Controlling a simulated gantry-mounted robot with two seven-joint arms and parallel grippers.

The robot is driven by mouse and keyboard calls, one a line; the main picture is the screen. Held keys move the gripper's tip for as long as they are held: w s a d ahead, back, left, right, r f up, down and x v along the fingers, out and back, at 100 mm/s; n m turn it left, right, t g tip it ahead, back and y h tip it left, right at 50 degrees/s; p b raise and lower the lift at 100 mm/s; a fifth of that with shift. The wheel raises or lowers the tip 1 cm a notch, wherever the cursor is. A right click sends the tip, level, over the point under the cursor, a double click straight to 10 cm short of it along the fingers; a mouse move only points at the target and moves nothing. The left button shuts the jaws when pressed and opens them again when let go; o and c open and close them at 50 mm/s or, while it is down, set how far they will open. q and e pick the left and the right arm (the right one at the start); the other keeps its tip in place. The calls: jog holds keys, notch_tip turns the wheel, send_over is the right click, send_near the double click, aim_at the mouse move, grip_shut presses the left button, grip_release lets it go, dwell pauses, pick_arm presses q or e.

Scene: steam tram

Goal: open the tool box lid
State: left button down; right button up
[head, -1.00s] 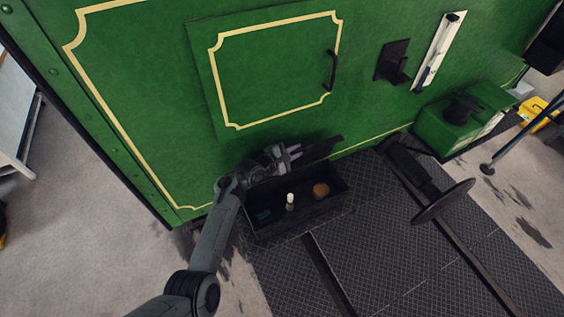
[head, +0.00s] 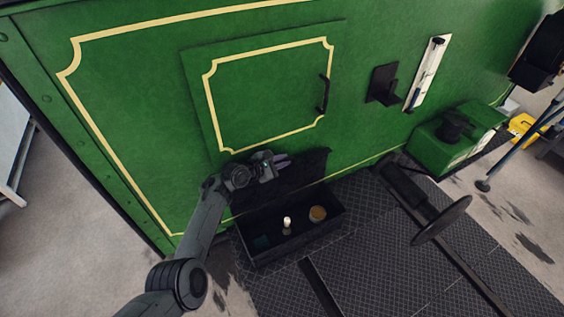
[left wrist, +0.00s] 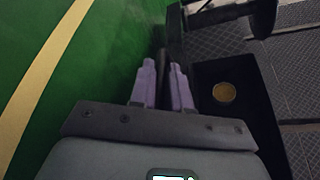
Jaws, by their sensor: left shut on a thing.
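The black tool box (head: 300,243) sits on the dark floor against the green tram wall. Its black lid (head: 306,173) stands raised at the back, close to upright, near the wall. My left gripper (head: 282,160) is at the lid's upper edge. In the left wrist view its purple fingers (left wrist: 163,88) are shut on the dark lid edge between them. The open box also shows to the right in that view (left wrist: 262,110). My right gripper is not in view.
In the box are a white-topped cylinder (head: 287,222), a round brown item (head: 318,213) and a dark teal piece (head: 262,241). A lever with a dark disc (head: 441,220) stands to the right. A green box (head: 432,150) stands farther right by the wall.

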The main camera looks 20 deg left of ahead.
pick_arm(q)
jog(key=c, duration=1.4)
grip_release()
jog(key=shift+d+f, duration=0.1)
jog(key=shift+c, duration=0.2)
jog(key=shift+s, duration=0.1)
jog(key=shift+s+a+r+p, duration=0.3)
jog(key=shift+s+a+p, duration=0.05)
jog(key=shift+s, duration=0.1)
jog(key=p+v, duration=0.1)
jog(key=v, duration=0.8)
jog(key=shift+s, duration=0.2)
jog(key=shift+a, duration=0.1)
